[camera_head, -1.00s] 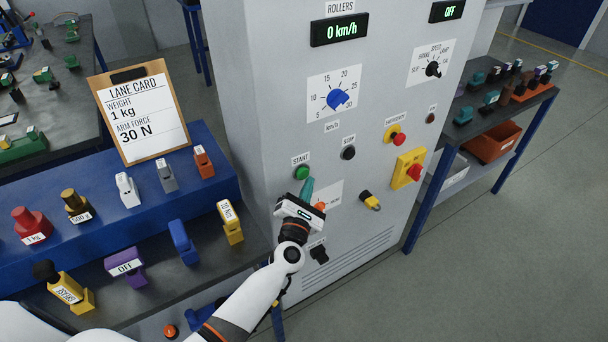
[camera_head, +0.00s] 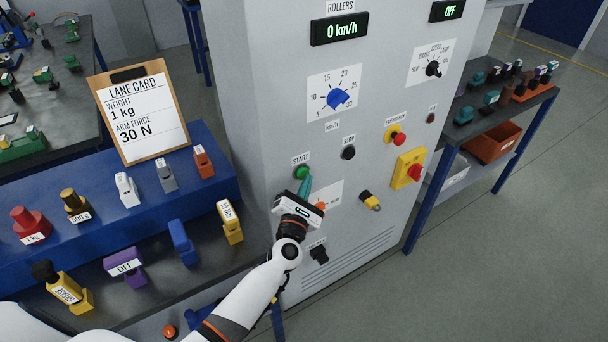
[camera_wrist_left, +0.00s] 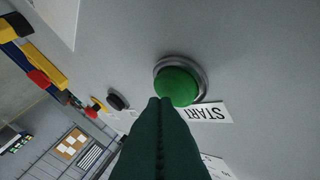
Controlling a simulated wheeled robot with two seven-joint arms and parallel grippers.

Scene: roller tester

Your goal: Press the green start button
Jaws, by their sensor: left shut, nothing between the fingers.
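The green start button (camera_head: 302,172) sits on the front of the grey cabinet, under a START label. It also shows large in the left wrist view (camera_wrist_left: 177,87), in a metal ring. My left gripper (camera_head: 305,186) is shut and empty, its teal fingers pointing up at the button from just below. In the left wrist view the closed fingertips (camera_wrist_left: 160,102) overlap the button's lower left edge; I cannot tell whether they touch it. My right gripper is not in view.
A black stop button (camera_head: 348,152), a red emergency button (camera_head: 398,138) and a yellow-plated red switch (camera_head: 414,172) are to the right on the panel. A blue speed dial (camera_head: 337,98) is above. A bench with a blue step (camera_head: 90,205) and labelled weights stands left.

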